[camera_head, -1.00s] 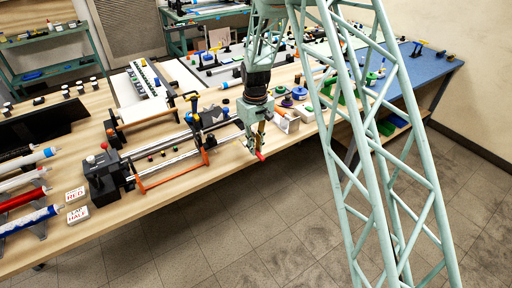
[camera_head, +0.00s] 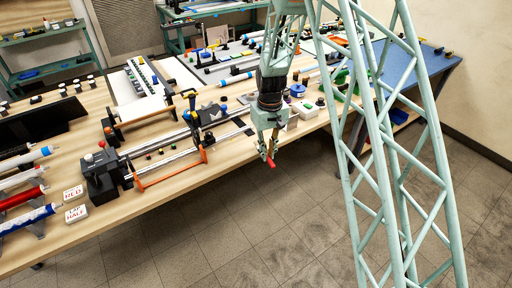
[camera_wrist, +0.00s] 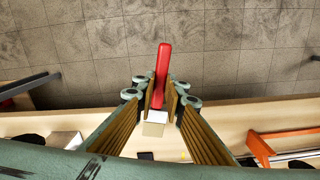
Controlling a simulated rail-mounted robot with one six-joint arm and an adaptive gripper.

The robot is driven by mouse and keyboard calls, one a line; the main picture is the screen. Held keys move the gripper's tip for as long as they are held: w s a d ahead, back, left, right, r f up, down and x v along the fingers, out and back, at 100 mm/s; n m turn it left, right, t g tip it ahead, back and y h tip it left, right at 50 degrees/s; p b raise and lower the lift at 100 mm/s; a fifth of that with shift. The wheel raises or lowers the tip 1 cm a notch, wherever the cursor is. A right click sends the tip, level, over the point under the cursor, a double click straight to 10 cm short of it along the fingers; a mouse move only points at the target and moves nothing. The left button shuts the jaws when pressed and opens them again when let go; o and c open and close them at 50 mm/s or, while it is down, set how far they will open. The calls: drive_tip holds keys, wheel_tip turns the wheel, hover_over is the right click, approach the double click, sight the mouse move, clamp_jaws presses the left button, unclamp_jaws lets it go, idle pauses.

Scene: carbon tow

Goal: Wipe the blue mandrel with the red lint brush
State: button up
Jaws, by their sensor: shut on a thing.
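My gripper (camera_head: 268,152) is shut on the red lint brush (camera_head: 271,163) and holds it in the air at the bench's front edge. In the wrist view the brush (camera_wrist: 163,70) stands out between my gripper's fingers (camera_wrist: 160,97), its red end over the floor. A pale block (camera_wrist: 155,122) shows at its lower end; I cannot tell if it belongs to the brush. The blue mandrel (camera_head: 30,219), with a white-patterned surface, lies at the far left front of the bench, well apart from my gripper. It is not seen in the wrist view.
A red mandrel (camera_head: 22,197) and white mandrels (camera_head: 22,179) lie behind the blue one. Two label blocks (camera_head: 76,213) stand beside them. A winding fixture with a dark block (camera_head: 101,178) and orange bar (camera_head: 172,171) lies between them and my gripper. Floor (camera_head: 230,240) in front is clear.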

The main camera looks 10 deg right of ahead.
drive_tip(key=s+d+m, duration=0.2)
drive_tip(key=s+d, duration=0.3)
drive_tip(key=s, duration=0.1)
drive_tip(key=shift+f+m, duration=0.4)
drive_tip(key=shift+f, duration=0.05)
drive_tip(key=shift+a, duration=0.15)
